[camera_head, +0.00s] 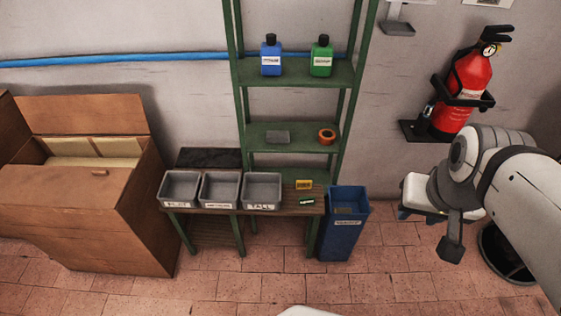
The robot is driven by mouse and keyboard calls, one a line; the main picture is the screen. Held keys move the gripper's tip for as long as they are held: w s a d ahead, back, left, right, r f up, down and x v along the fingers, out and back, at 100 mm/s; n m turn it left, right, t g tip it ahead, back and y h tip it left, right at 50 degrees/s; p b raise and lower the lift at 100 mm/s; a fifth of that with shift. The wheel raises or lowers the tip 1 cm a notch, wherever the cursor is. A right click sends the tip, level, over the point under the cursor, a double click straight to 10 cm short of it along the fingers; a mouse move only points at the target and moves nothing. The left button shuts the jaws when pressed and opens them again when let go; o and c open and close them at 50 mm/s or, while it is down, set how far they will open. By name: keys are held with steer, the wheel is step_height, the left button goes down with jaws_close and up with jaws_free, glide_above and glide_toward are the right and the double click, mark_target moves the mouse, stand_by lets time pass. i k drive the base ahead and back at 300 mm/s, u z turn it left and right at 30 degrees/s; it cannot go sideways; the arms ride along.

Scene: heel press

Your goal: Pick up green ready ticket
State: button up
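A small green ticket (307,202) lies flat at the right end of the low wooden table (289,208), near its front edge. Its print is too small to read. A yellow-orange ticket (304,184) lies just behind it. My gripper (450,247) hangs at the right of the view, well to the right of the table and apart from both tickets. Only a dark part of it shows clearly, and the gap between its fingers cannot be made out. I see nothing held in it.
Three grey labelled bins (262,205) fill the table's left and middle. A blue bin (338,230) stands against the table's right end. A green shelf (290,76) rises behind. A fire extinguisher (468,82) hangs at right. The front floor is clear.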

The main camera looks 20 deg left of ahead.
mark_target(303, 201)
steer(key=u, duration=1)
steer(key=i, duration=1)
steer(key=z, duration=0.05)
